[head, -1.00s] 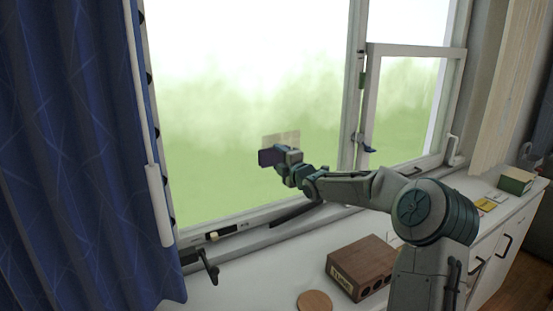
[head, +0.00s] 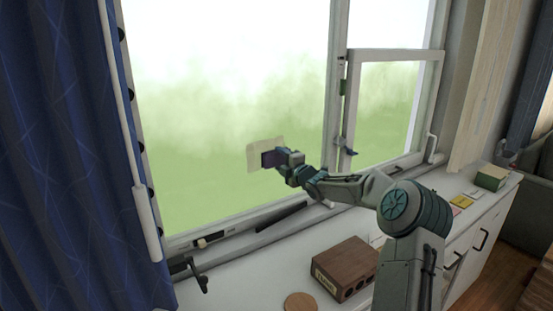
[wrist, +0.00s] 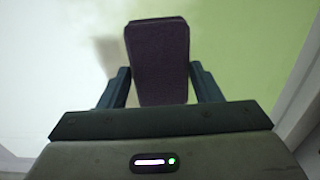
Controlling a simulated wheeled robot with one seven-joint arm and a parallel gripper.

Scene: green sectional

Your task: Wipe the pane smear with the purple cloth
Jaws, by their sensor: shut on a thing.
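The pane smear (head: 254,156) is a pale beige, roughly square patch low on the large window pane (head: 190,130). The purple cloth (head: 268,159) is a dark, flat block in my gripper (head: 280,159). It overlaps the right part of the smear in the head view and hides some of it. In the wrist view the cloth (wrist: 157,62) stands out between the two fingers of my gripper (wrist: 157,85), which is shut on it. A pale area lies to the left there, green to the right. I cannot tell whether the cloth touches the glass.
A brown box with holes (head: 345,268) and a round wooden disc (head: 300,302) sit on the white sill counter (head: 245,285). A blue curtain (head: 55,150) hangs at the left. A smaller window sash (head: 390,110) and a green box (head: 490,177) are to the right.

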